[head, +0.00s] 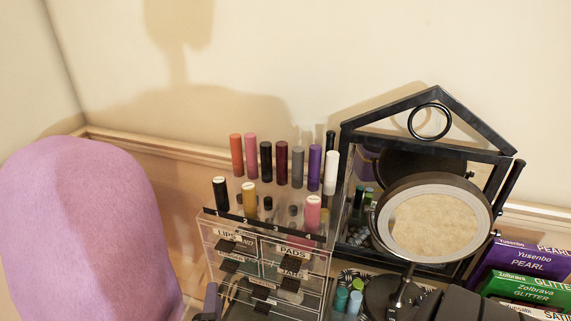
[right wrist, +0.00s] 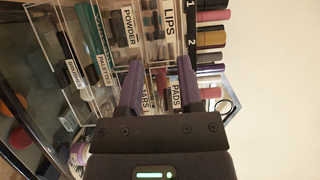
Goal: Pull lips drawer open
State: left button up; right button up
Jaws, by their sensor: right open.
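The clear drawer organizer (head: 202,232) stands in the lower middle of the head view. Its LIPS drawer (head: 227,234) is the upper left one, with a white label and a dark handle below it, and looks shut. The PADS drawer (head: 293,250) is beside it. In the right wrist view the picture is turned sideways and the LIPS label (right wrist: 168,20) is at the top. My right gripper (right wrist: 161,62) is open and empty, its two purple fingers in front of the drawer fronts, short of the LIPS label. A purple fingertip (head: 212,297) shows at the head view's bottom edge. My left gripper is out of view.
Several lipstick tubes (head: 282,163) stand on top of the organizer. A round mirror (head: 433,226) stands at its right, before a black-framed glass case (head: 345,150). Colored boxes (head: 525,258) lie at far right. A large purple rounded shape (head: 85,235) fills the left.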

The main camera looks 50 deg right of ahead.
jog(key=w+a+r+n+t+y, duration=0.2)
jog(key=a+r+n+t+y, duration=0.6)
jog(key=n+y, duration=0.45)
jog(key=s+a+f+n+g+y, duration=0.3)
jog(key=a+f+n+g+y, duration=0.25)
jog(key=n+y, duration=0.55)
jog(key=s+d+f+n+g+h, duration=0.1)
jog(key=s+d+f+g+h, duration=0.2)
jog(key=f, duration=0.6)
jog(key=s+d+f+n+g+h, duration=0.2)
jog(key=s+d+f+g+h, duration=0.2)
jog(key=f, duration=0.5)
jog(key=s+d+f+n+g+h+p, duration=0.1)
jog(key=s+d+f+n+g+h, duration=0.1)
jog(key=s+d+f+g+h, duration=0.2)
jog(key=shift+s+d+f+g, duration=0.2)
jog(key=shift+s+f+g, duration=1.25)
jog(key=shift+s+f, duration=1.1)
jog(key=shift+w+f, duration=0.1)
